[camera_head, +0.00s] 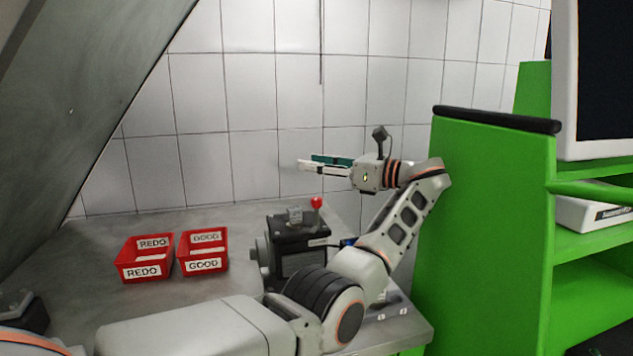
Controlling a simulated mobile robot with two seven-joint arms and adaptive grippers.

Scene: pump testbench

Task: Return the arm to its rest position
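My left gripper (312,164) is raised in front of the tiled wall, pointing left, above and beyond the pump test fixture (300,250). A pale finger and a teal-green strip show side by side at its tip. I cannot tell whether the strip is part of the gripper or something held, nor how far the fingers are apart. My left arm (405,215) comes in from the lower left and bends up beside the green cabinet. It hides part of the fixture. The fixture is dark and boxy, with a red ball knob (316,202) on top. My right gripper is not in view.
Red bins labelled REDO (143,272) and GOOD (203,265) stand on the grey metal table (85,300). A green cabinet (490,220) rises close to my arm on the right. A slanted grey panel (80,90) fills the upper left.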

